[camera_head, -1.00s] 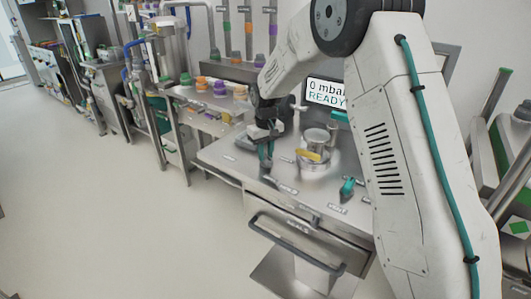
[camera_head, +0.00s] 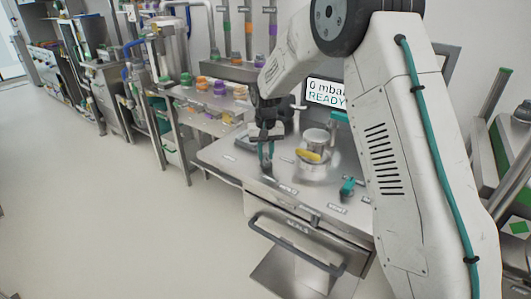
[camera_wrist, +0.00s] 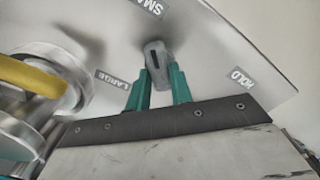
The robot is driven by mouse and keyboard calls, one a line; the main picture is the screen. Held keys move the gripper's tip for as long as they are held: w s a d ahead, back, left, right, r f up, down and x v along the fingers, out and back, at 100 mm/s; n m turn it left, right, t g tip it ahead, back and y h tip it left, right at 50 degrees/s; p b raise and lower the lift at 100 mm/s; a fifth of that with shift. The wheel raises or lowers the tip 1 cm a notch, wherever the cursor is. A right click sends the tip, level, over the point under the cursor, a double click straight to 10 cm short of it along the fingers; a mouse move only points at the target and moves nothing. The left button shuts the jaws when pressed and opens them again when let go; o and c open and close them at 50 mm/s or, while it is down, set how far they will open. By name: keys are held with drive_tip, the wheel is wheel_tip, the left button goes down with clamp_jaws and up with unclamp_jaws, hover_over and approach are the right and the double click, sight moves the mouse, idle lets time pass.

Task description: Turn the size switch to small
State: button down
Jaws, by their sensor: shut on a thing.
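The size switch (camera_wrist: 155,54) is a small grey knob with a dark slot mark on the steel worktop. In the wrist view its long side runs up the picture, roughly toward the partly cut-off "SMA..." label (camera_wrist: 150,4). The "LARGE" label (camera_wrist: 111,79) lies to its left. My gripper (camera_wrist: 159,80) has two teal fingers, one on each side of the knob, closed on it.
A metal pot (camera_head: 314,143) with a yellow handle (camera_head: 308,156) stands right of my gripper. A teal-handled part (camera_head: 347,187) is nearer the front right. A display (camera_head: 326,93) reads "0 mbar READY". A drawer handle (camera_head: 295,246) juts out below the worktop.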

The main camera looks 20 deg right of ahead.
sight(266, 155)
drive_tip(key=c, duration=1.2)
unclamp_jaws()
drive_tip(key=shift+c, duration=0.2)
wheel_tip(266, 155, up, 8)
drive_tip(key=shift+f, duration=0.1)
drive_tip(key=s+d+r, duration=0.1)
drive_tip(key=s+r, duration=0.2)
drive_tip(key=s, duration=1.2)
drive_tip(key=s+d+r+n+t, duration=0.1)
drive_tip(key=s+r, duration=0.3)
drive_tip(key=s, duration=1)
drive_tip(key=s+d+r, duration=0.1)
drive_tip(key=s+r, duration=0.2)
drive_tip(key=s, duration=1.2)
drive_tip(key=shift+s+r+n, duration=0.35)
drive_tip(key=shift+r+n, duration=0.05)
